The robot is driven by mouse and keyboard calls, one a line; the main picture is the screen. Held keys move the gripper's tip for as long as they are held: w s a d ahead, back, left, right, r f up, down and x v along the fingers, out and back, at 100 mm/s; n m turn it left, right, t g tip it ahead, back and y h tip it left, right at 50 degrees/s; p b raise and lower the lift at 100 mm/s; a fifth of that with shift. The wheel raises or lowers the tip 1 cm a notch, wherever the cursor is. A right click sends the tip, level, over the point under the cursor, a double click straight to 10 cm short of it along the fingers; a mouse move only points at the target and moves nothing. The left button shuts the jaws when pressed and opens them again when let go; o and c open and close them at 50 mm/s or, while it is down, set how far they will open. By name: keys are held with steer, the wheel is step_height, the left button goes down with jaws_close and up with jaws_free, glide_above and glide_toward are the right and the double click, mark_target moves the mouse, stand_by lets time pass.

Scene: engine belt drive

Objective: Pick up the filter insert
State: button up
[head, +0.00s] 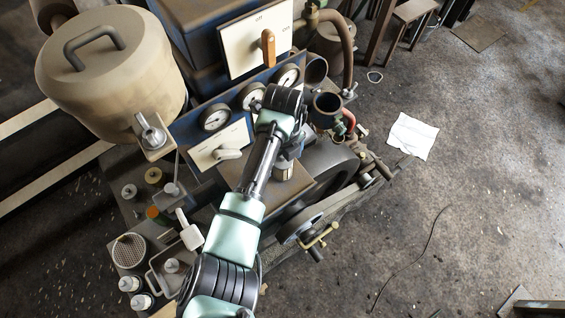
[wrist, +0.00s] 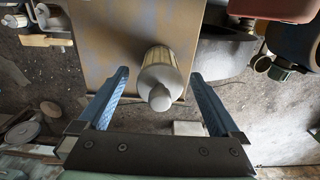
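In the wrist view, what looks like the filter insert (wrist: 158,78) has a pale ribbed body and a grey cap with a round knob. It stands on or in front of a tan flat-topped box (wrist: 120,28); its foot is hidden. My gripper (wrist: 160,73) is open, one blue finger on each side of the insert, with a visible gap on both sides.
A large lidded tank (head: 110,75) stands at the left. Gauges (head: 252,96) and a switch panel (head: 257,43) rise behind the gripper. A belt wheel (head: 298,226) is close on the right. Bottles (head: 130,284) and a mesh-topped cup (head: 129,250) stand at lower left.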

steer(key=c, duration=1.5)
steer(key=shift+r, duration=0.1)
